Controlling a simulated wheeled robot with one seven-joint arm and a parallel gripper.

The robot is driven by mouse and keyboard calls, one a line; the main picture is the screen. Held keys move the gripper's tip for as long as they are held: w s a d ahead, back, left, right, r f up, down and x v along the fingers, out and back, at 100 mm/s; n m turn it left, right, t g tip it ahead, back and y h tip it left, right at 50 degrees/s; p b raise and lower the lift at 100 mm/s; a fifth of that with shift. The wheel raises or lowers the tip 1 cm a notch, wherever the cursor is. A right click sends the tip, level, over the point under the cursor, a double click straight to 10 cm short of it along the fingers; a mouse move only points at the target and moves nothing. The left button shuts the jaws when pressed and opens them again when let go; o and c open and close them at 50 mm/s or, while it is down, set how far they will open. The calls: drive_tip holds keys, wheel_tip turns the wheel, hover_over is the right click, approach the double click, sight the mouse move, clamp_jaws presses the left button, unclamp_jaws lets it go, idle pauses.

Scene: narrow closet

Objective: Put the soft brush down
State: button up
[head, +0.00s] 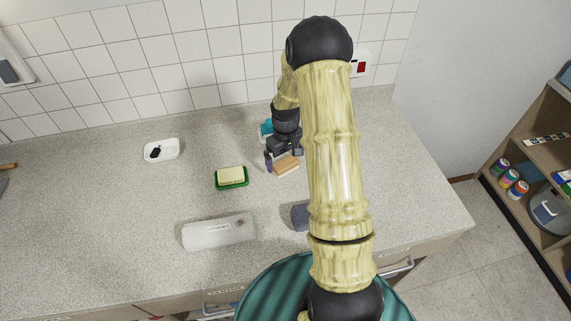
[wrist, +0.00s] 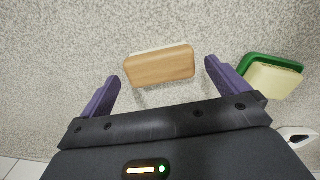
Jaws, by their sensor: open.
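The soft brush (head: 286,166) is a light wooden block with a pale strip along one long side. In the wrist view the brush (wrist: 160,66) lies on the speckled counter, between and slightly beyond the fingertips. My gripper (head: 279,160) is low over the counter at the brush. In the wrist view my gripper (wrist: 162,74) has its two purple fingers spread wide, with a visible gap on each side of the brush. Nothing is held. My arm hides part of the counter in the head view.
A yellow sponge in a green dish (head: 232,184) sits left of the brush. A white dish (head: 174,148) with a black item is farther left. A grey-white case (head: 218,231) lies nearer the front. A teal object (head: 265,130) stands behind my gripper. A dark blue object (head: 300,215) is partly hidden.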

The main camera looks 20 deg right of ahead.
sight(286, 163)
wheel_tip(286, 163, up, 8)
drive_tip(key=b, duration=0.1)
drive_tip(key=shift+r+b, duration=0.25)
drive_tip(key=shift+b, duration=0.05)
idle(0.4)
drive_tip(key=s+a+r+m+t, duration=0.1)
drive_tip(key=s+a+r, duration=0.2)
drive_tip(key=s, duration=0.6)
drive_tip(key=s+a+r+m+t, duration=0.1)
drive_tip(key=s+a+r, duration=0.2)
drive_tip(key=s+a, duration=0.4)
drive_tip(key=shift+s+a+t, duration=0.3)
drive_tip(key=shift+s+a, duration=0.1)
drive_tip(key=shift+s, duration=0.75)
